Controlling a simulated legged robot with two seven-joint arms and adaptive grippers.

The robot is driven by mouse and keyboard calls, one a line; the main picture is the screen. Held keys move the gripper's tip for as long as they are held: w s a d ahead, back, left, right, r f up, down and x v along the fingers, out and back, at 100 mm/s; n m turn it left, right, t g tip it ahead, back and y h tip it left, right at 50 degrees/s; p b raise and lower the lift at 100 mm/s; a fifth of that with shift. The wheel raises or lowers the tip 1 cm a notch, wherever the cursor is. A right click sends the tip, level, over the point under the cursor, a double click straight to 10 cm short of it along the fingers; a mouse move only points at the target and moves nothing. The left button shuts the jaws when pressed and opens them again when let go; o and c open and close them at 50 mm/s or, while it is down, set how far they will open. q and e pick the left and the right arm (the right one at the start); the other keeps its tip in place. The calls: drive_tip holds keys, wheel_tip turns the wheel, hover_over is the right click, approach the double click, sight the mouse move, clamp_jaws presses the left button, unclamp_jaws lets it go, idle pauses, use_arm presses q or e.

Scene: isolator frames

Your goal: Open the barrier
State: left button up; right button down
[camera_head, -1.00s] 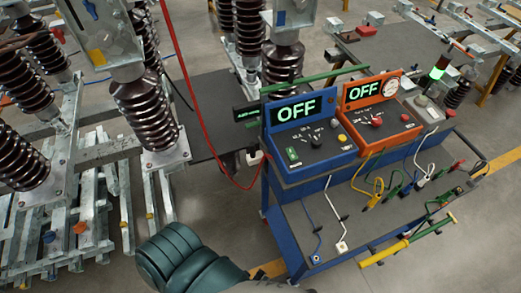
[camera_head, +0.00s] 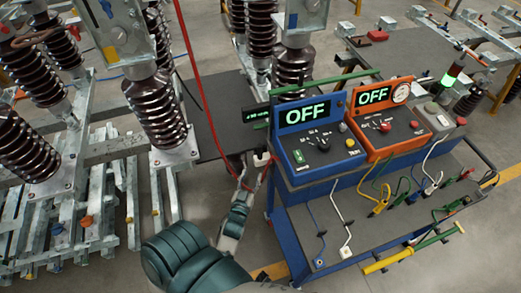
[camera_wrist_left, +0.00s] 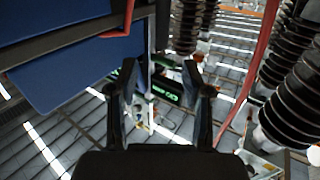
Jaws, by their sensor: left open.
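No barrier can be made out for certain in either view. A red cable (camera_head: 195,85) hangs from the top of the head view toward the left side of the blue cart (camera_head: 272,195). A red strand (camera_wrist_left: 262,60) also shows in the left wrist view. My left gripper (camera_head: 258,168) is beside the cart's left edge, near the cable's lower end; its fingers are small there. In the left wrist view the left gripper (camera_wrist_left: 160,66) is open, with nothing held between its fingers. A small green lit display (camera_wrist_left: 165,92) shows beyond them. My right gripper is out of view.
The cart carries a blue OFF unit (camera_head: 308,130), an orange OFF unit (camera_head: 385,125) and several leads. Brown ribbed insulators (camera_head: 157,110) on metal frames stand at left. A dark table (camera_head: 212,135) lies behind the gripper.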

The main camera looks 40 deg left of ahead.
sight(258, 152)
use_arm(q)
drive_tip(key=x, duration=0.7)
drive_tip(key=shift+p, duration=0.3)
drive_tip(key=x, duration=0.6)
drive_tip(key=shift+s+a+f, duration=0.15)
drive_tip(key=shift+a+f, duration=0.05)
drive_tip(key=shift+a, duration=0.15)
drive_tip(key=shift+w, duration=0.4)
drive_tip(key=shift+d+r, duration=0.15)
drive_tip(key=shift+d, duration=0.05)
drive_tip(key=c, duration=0.8)
drive_tip(key=shift+a, duration=0.15)
clamp_jaws()
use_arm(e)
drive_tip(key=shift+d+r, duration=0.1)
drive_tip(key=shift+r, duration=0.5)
